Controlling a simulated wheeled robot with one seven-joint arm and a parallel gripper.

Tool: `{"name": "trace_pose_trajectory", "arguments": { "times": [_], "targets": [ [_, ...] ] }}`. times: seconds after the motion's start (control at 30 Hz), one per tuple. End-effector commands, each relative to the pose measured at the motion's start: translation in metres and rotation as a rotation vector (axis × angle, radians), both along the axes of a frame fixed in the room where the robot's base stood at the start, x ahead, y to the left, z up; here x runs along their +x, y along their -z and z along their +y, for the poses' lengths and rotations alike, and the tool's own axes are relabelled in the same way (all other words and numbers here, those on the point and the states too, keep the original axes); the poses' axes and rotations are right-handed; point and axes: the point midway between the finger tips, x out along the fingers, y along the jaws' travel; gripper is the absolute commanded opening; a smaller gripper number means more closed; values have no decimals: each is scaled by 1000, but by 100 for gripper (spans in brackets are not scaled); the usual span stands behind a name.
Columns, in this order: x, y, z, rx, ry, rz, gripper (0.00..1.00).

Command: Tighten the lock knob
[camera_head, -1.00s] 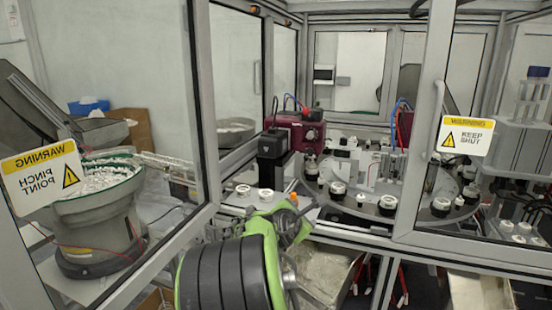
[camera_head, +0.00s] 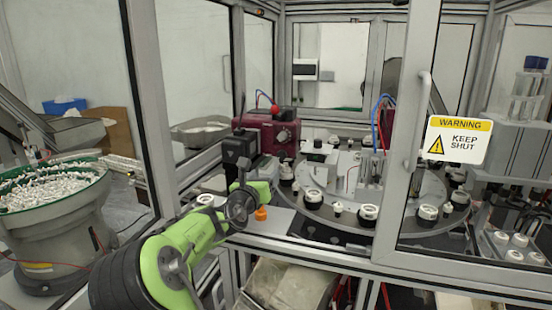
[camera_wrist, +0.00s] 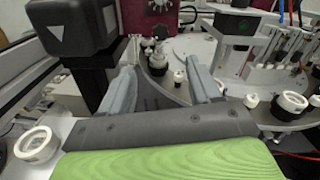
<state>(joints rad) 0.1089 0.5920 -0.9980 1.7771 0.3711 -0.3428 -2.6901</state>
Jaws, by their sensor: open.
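A dark red box (camera_head: 268,131) stands at the back of the cell, with a round grey knob (camera_head: 283,135) on its front. I cannot tell for certain that this is the lock knob. In the wrist view the scalloped knob (camera_wrist: 160,4) shows at the top edge, partly cut off, beyond my fingers. My gripper (camera_wrist: 163,82) is open, with nothing between its two grey fingers. It is apart from the knob. In the head view my green arm reaches in from the lower left, and its end is beside the black block (camera_head: 238,148).
The rotary table (camera_head: 330,232) with several black-and-white caps is right of my gripper. The black block also stands left of my fingers in the wrist view (camera_wrist: 72,30). A small orange piece (camera_head: 261,213) is near my arm. The framed door (camera_head: 405,150) stands at the right.

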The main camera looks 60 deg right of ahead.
Motion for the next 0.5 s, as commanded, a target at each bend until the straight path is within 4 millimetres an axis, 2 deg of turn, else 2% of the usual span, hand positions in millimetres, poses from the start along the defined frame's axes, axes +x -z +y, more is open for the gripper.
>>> {"name": "trace_pose_trajectory", "arguments": {
  "times": [0.3,0.5],
  "targets": [
    [11,-1,-79,0,3,2,63],
    [17,-1,-120,3,2,0,63]
  ]
}}
